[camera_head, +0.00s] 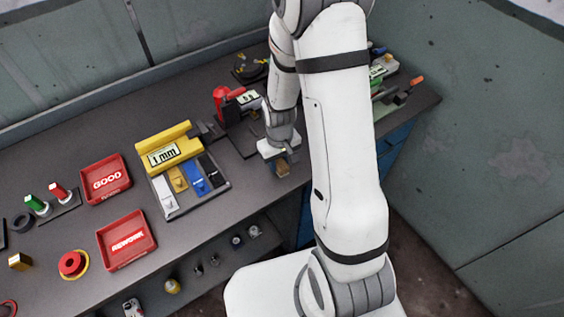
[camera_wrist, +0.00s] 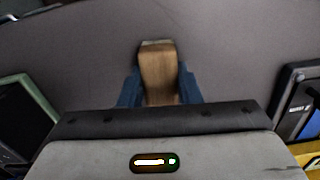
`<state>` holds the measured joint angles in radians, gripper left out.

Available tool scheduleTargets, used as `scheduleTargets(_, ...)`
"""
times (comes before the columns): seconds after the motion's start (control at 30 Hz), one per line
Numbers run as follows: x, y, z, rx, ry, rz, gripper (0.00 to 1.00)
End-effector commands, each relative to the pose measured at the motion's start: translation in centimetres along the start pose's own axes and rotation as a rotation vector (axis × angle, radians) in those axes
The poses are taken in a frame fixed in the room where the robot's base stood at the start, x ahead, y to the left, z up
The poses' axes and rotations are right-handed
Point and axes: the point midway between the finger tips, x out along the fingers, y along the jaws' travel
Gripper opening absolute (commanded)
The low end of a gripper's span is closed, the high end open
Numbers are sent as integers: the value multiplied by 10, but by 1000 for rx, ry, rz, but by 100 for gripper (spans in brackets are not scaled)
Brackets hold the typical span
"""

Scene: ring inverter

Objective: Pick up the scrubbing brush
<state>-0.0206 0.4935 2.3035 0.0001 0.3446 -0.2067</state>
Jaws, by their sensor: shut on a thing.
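The scrubbing brush (camera_wrist: 158,70) shows in the wrist view as a wooden block between the two blue fingers of my gripper (camera_wrist: 159,90). My gripper is shut on it, with a finger on each side. In the head view my gripper (camera_head: 281,163) is at the front edge of the bench, and the brown end of the brush (camera_head: 283,170) shows just below it. Whether the brush touches the bench is hard to tell. Its bristles are not visible.
A tray of coloured pieces (camera_head: 224,184) with a yellow "1 mm" block (camera_head: 168,147) stands left of my gripper. A red device (camera_head: 226,104) is behind it. Red bins "GOOD" (camera_head: 106,199) and "REWORK" (camera_head: 124,260) lie further left. The bench front between tray and gripper is clear.

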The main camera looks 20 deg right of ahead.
Motion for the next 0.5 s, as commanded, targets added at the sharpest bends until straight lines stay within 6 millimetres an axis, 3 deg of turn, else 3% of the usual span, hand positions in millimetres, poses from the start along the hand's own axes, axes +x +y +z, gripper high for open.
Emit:
scheduleTargets(0.27, -13, 0, -1, 0, 4, 1, 7)
scheduleTargets(0.5, -51, 0, -1, 0, 7, 1, 7)
